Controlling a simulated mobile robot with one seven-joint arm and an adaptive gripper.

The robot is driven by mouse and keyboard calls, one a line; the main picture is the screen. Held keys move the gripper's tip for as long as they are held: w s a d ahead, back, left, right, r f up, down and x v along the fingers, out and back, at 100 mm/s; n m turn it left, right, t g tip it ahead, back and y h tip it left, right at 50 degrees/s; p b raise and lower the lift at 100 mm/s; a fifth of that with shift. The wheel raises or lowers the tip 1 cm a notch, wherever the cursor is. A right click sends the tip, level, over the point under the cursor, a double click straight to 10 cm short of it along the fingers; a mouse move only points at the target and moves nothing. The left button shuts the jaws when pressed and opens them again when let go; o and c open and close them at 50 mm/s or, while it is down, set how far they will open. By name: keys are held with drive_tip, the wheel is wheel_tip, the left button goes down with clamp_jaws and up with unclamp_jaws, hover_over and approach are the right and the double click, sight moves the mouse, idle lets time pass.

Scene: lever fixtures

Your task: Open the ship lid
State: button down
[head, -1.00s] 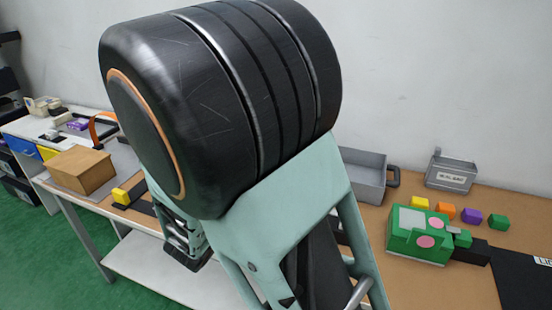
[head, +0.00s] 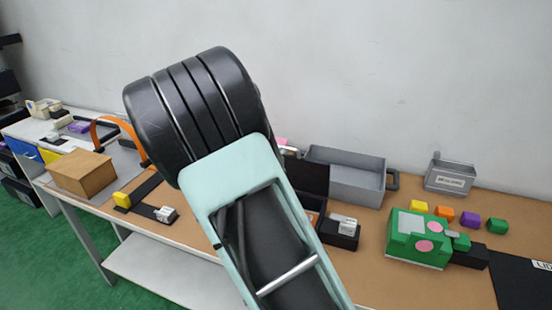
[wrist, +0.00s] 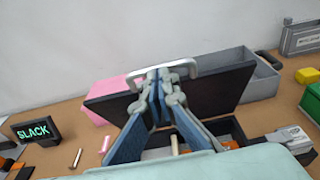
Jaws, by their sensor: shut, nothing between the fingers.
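A dark lid panel (wrist: 215,92) with a silver bar handle (wrist: 190,65) stands raised and tilted behind an open dark box (wrist: 226,131) in the wrist view. The lid (head: 306,177) also shows in the head view, partly hidden by my arm. No ship label is readable on it. My gripper (wrist: 159,80) is shut and empty in front of the lid, with its fingertips close to the handle. I cannot tell whether they touch it. In the head view my arm hides the gripper.
A grey bin (head: 345,182) and a pink block (wrist: 115,95) lie behind the lid. A small black fixture with a pale lever (head: 341,232) stands right of the box. A green box (head: 416,240) is farther right. A SLACK sign (wrist: 34,131) stands left.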

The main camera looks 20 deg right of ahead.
idle(0.3)
drive_tip(key=w+d+r+g, duration=0.1)
drive_tip(key=w+d+r, duration=0.2)
drive_tip(key=w+d, duration=0.3)
drive_tip(key=w, duration=0.3)
drive_tip(key=shift+w+d+y, duration=0.15)
drive_tip(key=shift+d+y, duration=0.25)
